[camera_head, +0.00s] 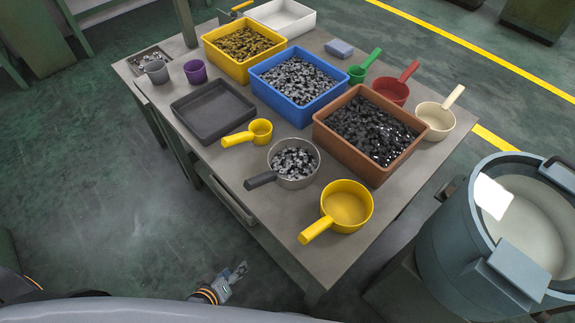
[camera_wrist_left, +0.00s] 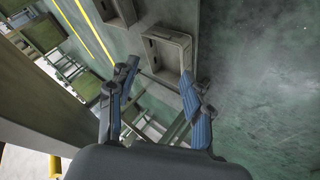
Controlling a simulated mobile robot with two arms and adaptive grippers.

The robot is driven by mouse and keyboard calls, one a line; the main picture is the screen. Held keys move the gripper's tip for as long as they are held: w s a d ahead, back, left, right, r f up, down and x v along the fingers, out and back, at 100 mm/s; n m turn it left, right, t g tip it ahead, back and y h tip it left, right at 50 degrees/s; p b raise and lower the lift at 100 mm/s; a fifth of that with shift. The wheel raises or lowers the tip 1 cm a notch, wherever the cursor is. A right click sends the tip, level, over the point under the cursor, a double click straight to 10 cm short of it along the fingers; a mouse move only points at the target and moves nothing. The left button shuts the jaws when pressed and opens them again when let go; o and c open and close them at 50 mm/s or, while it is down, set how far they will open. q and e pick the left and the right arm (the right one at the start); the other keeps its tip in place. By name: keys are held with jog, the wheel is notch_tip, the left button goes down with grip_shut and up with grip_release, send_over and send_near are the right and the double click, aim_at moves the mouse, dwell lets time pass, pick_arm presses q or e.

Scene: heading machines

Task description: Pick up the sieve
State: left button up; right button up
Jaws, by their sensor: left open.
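A round metal pan with a dark handle (camera_head: 294,180), which looks like the sieve, stands on the table near its front edge. It is filled with grey metal pieces, and its handle points left. Its bottom is hidden, so I cannot see any mesh. My left gripper (camera_head: 236,272) is low, in front of the table and well apart from the pan. In the left wrist view my left gripper (camera_wrist_left: 159,72) is open, with nothing between its fingers. The pan cannot be made out there. My right gripper is not in view.
A yellow scoop (camera_head: 346,205) and a small yellow scoop (camera_head: 261,131) flank the pan. A brown bin (camera_head: 330,137) and a blue bin (camera_head: 266,90) stand behind. A dark empty tray (camera_head: 194,129) lies left. A large drum (camera_head: 455,240) stands right of the table (camera_head: 270,220).

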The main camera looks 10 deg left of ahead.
pick_arm(q)
jog(key=w+d+r+n+t, duration=0.1)
jog(key=w+r+n+t, duration=0.25)
jog(key=r, duration=1.05)
jog(key=n+t+h, duration=0.1)
jog(key=t+h, duration=0.1)
send_near(263, 176)
jog(key=shift+g, duration=0.25)
jog(key=x, duration=0.2)
jog(key=p+x, duration=0.1)
jog(key=x, duration=0.1)
jog(key=shift+a+f, duration=0.3)
jog(key=shift+f, duration=0.05)
jog(key=x, duration=0.5)
jog(key=shift+w+d+f, duration=0.1)
jog(key=shift+w+f, duration=0.05)
jog(key=shift+w, duration=0.25)
grip_shut()
